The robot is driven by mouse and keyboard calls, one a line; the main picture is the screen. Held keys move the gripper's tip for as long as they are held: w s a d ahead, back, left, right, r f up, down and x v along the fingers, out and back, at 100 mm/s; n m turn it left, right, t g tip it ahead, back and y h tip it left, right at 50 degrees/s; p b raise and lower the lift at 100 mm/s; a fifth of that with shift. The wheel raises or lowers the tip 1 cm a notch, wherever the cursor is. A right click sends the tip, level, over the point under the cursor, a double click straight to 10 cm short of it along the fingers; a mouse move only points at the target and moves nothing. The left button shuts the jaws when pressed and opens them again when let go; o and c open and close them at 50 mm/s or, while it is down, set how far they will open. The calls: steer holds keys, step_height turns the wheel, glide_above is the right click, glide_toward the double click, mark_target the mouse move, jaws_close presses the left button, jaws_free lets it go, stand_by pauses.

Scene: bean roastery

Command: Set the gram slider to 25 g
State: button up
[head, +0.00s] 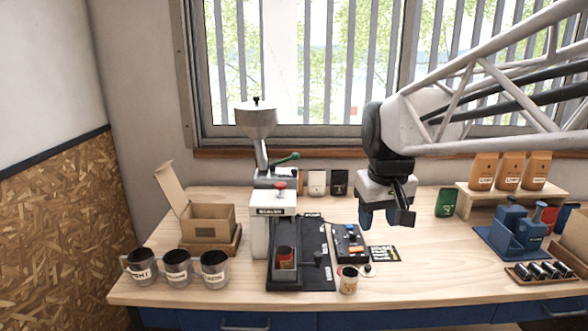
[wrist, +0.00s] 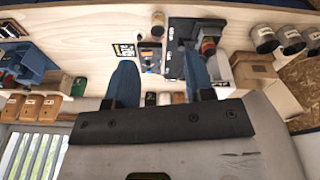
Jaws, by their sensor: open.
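A small black control box (head: 348,243) with a blue knob and small coloured parts stands on the bench, right of the grinder. I take it to carry the gram slider, but the slider's setting and scale are too small to read. The box also shows in the wrist view (wrist: 151,58), between my finger lines. A black card with yellow print (head: 384,254) lies just right of it. My gripper (head: 379,220) is open and empty, with blue fingers, above the bench and right of the box. Its two fingers show apart in the wrist view (wrist: 160,65).
A labelled cup (head: 348,281) stands in front. Mugs (head: 178,268) and an open carton (head: 208,220) are left. A blue holder (head: 515,235) is right.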

steer(key=w+a+r+n, duration=0.1)
steer(key=w+r, duration=0.1)
steer(key=w, duration=0.4)
steer(key=w+a+r+n, duration=0.1)
steer(key=w+a, duration=0.1)
steer(key=w, duration=0.5)
steer(key=n+g, duration=0.2)
steer(key=n, duration=0.3)
glide_toward(294, 173)
steer(key=shift+w+d+f, duration=0.1)
steer(key=shift+w+d, duration=0.15)
steer(key=shift+w+a+f, duration=0.15)
steer(key=shift+w+a, duration=0.05)
steer(key=shift+w, duration=0.15)
steer(key=shift+f, duration=3.9)
jaws_close()
